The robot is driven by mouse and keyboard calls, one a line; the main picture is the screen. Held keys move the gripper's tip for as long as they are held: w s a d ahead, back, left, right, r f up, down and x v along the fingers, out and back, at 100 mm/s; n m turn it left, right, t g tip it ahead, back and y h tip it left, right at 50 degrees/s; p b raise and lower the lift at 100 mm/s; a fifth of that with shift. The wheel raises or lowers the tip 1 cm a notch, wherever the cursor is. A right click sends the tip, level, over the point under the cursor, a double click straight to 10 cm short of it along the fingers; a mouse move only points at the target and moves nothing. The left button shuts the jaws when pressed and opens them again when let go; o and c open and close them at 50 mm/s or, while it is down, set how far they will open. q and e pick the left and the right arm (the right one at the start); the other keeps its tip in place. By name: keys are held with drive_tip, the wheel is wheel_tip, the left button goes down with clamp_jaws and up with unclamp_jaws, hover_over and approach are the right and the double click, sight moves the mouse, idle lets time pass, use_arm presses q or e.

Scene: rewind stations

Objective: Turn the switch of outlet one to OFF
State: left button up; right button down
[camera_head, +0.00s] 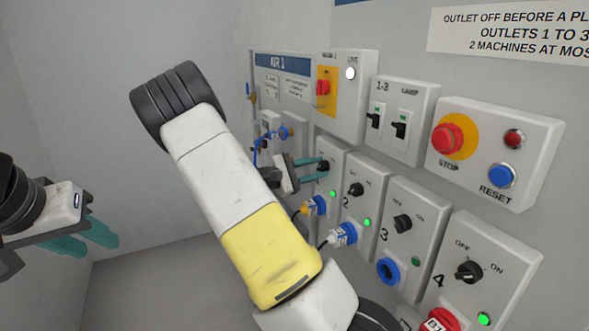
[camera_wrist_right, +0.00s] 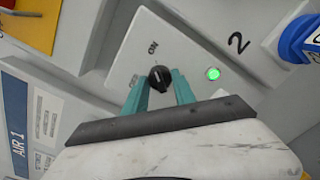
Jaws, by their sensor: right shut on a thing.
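The switch of outlet one is a black knob (camera_head: 323,166) on a white panel (camera_head: 331,184), at the left end of the outlet row. In the right wrist view the knob (camera_wrist_right: 160,78) sits between the teal fingers of my right gripper (camera_wrist_right: 161,92), which is shut on it. The ON label is above the knob there; the exact pointing of the knob is hard to tell. The green lamp (camera_wrist_right: 213,73) of this panel is lit. My right gripper also shows in the head view (camera_head: 310,168). My left gripper (camera_head: 85,238) is open and empty, away from the panels.
Outlets two (camera_head: 362,200), three (camera_head: 410,225) and four (camera_head: 490,255) continue to the right, with black knobs. Above are a red STOP button (camera_head: 447,139), a blue RESET button (camera_head: 502,175) and two toggle switches. The AIR 1 board (camera_head: 281,65) is at the left.

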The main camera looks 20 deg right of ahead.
drive_tip(key=n, duration=0.8)
drive_tip(key=shift+n, duration=0.4)
drive_tip(key=n, duration=0.4)
drive_tip(key=shift+n, duration=1.9)
drive_tip(key=c, duration=1)
unclamp_jaws()
drive_tip(key=shift+a, duration=0.15)
